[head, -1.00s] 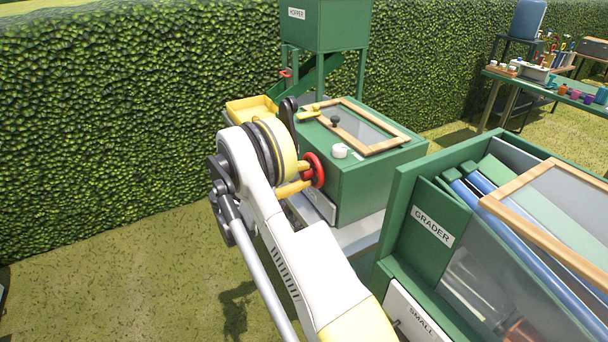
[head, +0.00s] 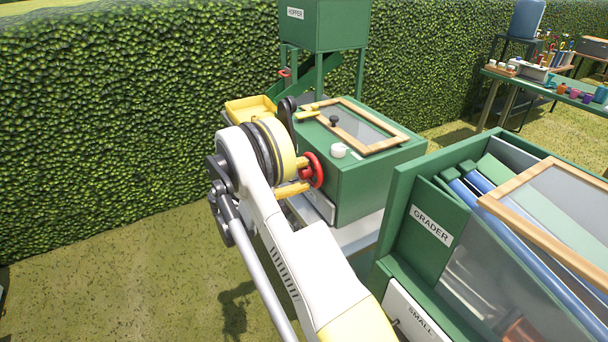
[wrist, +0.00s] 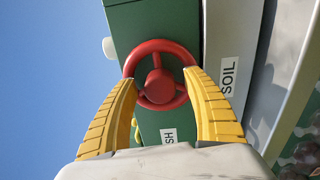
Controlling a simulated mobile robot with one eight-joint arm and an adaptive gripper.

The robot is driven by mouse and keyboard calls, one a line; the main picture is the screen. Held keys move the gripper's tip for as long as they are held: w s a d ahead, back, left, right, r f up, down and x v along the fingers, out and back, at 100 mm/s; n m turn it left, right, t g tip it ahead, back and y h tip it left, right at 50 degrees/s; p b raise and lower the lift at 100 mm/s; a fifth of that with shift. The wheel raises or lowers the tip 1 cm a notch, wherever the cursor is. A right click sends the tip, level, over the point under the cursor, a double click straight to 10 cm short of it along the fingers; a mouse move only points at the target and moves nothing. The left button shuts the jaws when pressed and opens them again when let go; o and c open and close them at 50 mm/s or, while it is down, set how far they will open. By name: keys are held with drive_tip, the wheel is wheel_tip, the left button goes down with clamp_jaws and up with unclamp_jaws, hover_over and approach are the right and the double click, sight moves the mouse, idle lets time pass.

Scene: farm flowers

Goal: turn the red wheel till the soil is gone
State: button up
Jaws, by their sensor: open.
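The red wheel (head: 312,170) is on the side of a green box (head: 375,176) with a wood-framed clear lid. In the wrist view the red wheel (wrist: 159,75) shows its rim, spokes and hub. My gripper (head: 298,177) has its yellow fingers apart at the wheel. In the wrist view my gripper (wrist: 159,84) has one finger on each side of the rim, close to it; I cannot tell whether they touch. A label reading SOIL (wrist: 229,77) is beside the wheel. Soil inside the box cannot be made out.
A green hopper (head: 325,25) stands behind the box, with a yellow tray (head: 250,109) to the left. The grader (head: 432,226) is close on the right. A hedge (head: 120,110) runs behind; grass is open at left.

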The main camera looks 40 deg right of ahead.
drive_tip(key=v, duration=1.1)
drive_tip(key=shift+a, duration=0.4)
drive_tip(key=shift+w+r, duration=0.1)
drive_tip(key=shift+w, duration=0.05)
